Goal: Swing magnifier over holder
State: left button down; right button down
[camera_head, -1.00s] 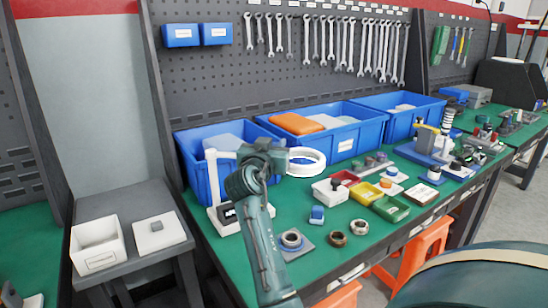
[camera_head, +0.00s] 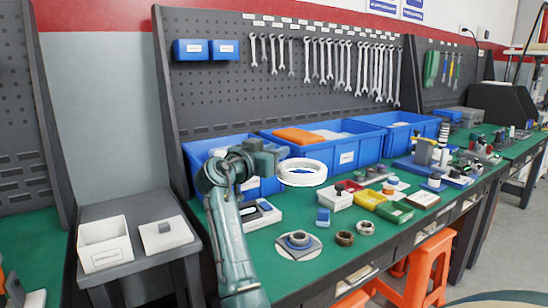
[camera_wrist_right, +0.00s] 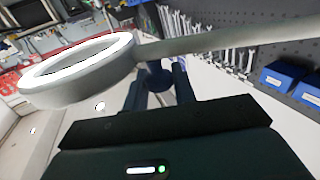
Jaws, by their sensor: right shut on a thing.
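The magnifier (camera_head: 302,172) is a white ring on a white arm, raised above the bench in front of the blue bins. Its white base (camera_head: 262,214) stands on the bench, partly hidden by my right arm. My right gripper (camera_head: 278,160) is shut on the magnifier at the ring's left side. In the right wrist view the ring (camera_wrist_right: 80,72) and its pale arm cross just beyond my fingers (camera_wrist_right: 160,88). The holder (camera_head: 299,240), with a dark grey ring part in it, sits near the bench's front edge, below the magnifier in the picture. My left gripper is not in view.
Two loose rings (camera_head: 345,238) and a blue block (camera_head: 323,216) lie right of the holder. Small white, yellow and green trays (camera_head: 367,200) stand farther right. Large blue bins (camera_head: 345,150) line the back. A side table (camera_head: 118,215) stands left.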

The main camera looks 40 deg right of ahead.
jog(key=shift+f, duration=0.1)
jog(key=c, duration=1.2)
grip_release()
jog(key=shift+a, duration=0.1)
jog(key=shift+o, duration=0.2)
jog(key=shift+a, duration=0.1)
jog(key=v, duration=1.3)
jog(key=shift+b, duration=0.4)
